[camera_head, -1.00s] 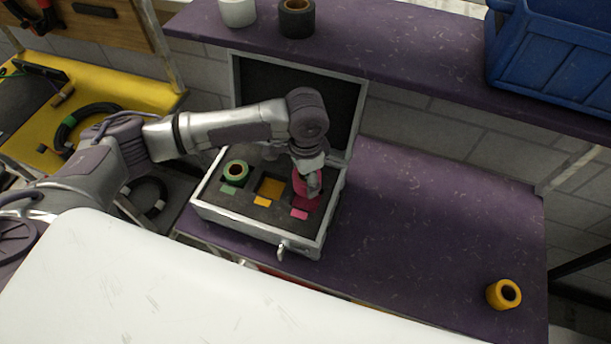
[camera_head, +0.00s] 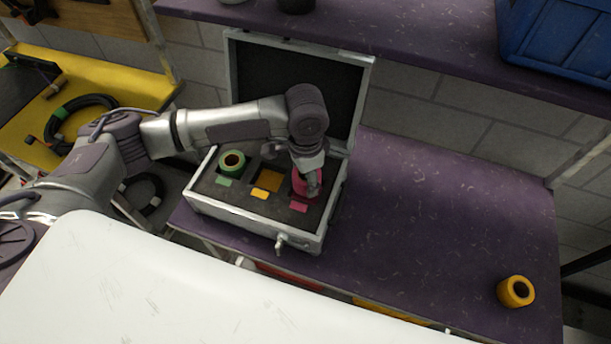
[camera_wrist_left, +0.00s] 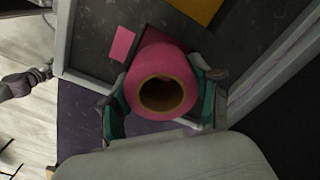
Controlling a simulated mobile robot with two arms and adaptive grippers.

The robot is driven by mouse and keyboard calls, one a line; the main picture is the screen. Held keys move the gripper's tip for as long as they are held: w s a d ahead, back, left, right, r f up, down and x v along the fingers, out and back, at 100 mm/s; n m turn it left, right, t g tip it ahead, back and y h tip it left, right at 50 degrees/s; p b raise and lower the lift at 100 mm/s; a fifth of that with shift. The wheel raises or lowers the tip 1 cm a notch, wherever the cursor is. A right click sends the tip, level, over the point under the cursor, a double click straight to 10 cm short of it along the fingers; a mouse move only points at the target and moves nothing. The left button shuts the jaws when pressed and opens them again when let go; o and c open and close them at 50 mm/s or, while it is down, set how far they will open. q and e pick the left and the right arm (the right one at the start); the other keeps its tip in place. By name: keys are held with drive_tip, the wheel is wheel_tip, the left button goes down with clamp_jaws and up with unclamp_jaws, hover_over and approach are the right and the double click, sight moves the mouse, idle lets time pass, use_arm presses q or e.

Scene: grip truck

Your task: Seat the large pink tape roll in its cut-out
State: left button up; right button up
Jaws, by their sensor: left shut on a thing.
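The large pink tape roll (camera_head: 299,186) is between the fingers of my left gripper (camera_head: 312,184), over the right-hand cut-out of the foam in the open silver case (camera_head: 255,226). In the left wrist view the roll (camera_wrist_left: 150,58) shows its round end and brown core, with a finger of the gripper (camera_wrist_left: 162,104) on each side. A pink label patch (camera_head: 299,207) lies in front of this cut-out. The roll and gripper hide most of the cut-out, so I cannot tell how deep the roll sits. My right gripper is not in view.
A green tape roll (camera_head: 232,162) sits in the left cut-out. The middle yellow cut-out (camera_head: 271,180) is empty. The raised lid (camera_head: 293,85) stands behind my arm. A yellow roll (camera_head: 516,291) is at the right of the purple bench (camera_head: 430,230), otherwise clear there. A blue crate (camera_head: 565,45) is above.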

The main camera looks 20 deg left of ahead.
use_arm(q)
drive_tip(key=shift+f+b, duration=0.6)
drive_tip(key=shift+b, duration=0.05)
drive_tip(key=shift+f, duration=0.6)
drive_tip(key=o, duration=1.2)
drive_tip(key=shift+o, duration=0.4)
wheel_tip(320, 180, up, 12)
